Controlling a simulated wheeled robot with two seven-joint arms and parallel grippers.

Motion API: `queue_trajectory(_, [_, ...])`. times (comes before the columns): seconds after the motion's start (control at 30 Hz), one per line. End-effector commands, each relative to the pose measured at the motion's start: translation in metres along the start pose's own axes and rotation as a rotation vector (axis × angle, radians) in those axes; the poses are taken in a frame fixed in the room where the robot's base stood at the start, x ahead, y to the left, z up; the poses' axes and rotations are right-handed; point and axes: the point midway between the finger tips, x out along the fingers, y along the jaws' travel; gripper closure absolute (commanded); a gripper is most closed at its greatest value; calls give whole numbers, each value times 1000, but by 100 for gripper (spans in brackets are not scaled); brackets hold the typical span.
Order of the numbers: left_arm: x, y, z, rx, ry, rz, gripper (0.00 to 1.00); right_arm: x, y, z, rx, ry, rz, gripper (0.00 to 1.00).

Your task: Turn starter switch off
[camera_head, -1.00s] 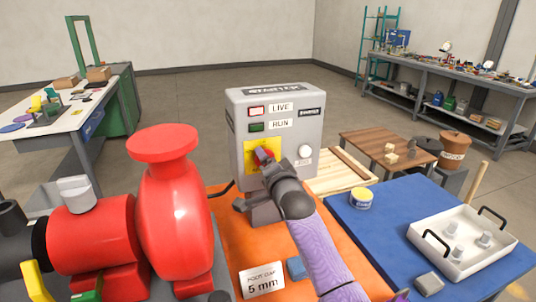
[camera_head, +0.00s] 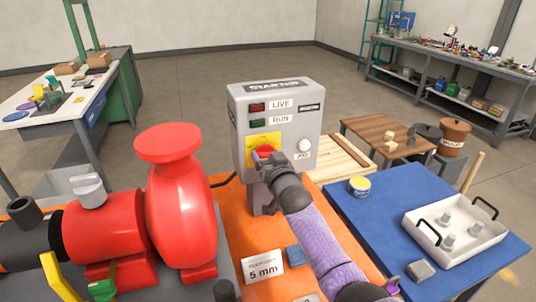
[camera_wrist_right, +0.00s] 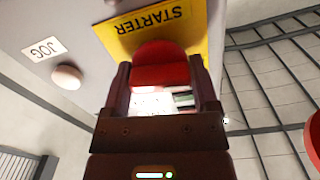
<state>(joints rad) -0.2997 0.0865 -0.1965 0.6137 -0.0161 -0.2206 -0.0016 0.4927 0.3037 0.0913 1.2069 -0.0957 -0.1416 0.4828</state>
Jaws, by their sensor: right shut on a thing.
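The grey starter box (camera_head: 300,125) stands on the orange base in the middle of the head view. Its red rotary switch handle (camera_head: 265,150) sits on a yellow plate (camera_head: 277,138). My right gripper (camera_head: 271,160) reaches up to the switch from the lower right and partly hides it. In the right wrist view, the fingers stand on both sides of the red handle (camera_wrist_right: 160,72), below the STARTER label, shut on it. The LIVE lamp (camera_head: 257,107) looks dark red and the RUN lamp (camera_head: 258,123) dark green. My left gripper is out of view.
A white JOG button (camera_head: 304,145) is close beside the switch. A red pump (camera_head: 180,205) stands to the left.

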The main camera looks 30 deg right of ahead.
Motion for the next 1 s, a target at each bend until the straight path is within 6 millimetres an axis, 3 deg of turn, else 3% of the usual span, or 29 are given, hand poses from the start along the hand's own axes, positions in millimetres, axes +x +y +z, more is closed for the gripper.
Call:
queue_trajectory(0.4, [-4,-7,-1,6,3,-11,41,0,0,2,-157,-6,1,82])
queue_trajectory(0.93, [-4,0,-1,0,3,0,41,0,0,2,-179,-6,1,82])
queue_trajectory(0.97, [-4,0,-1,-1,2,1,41,0,0,2,-179,-6,1,19])
queue_trajectory(1.0, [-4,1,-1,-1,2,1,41,0,0,2,-178,-6,1,11])
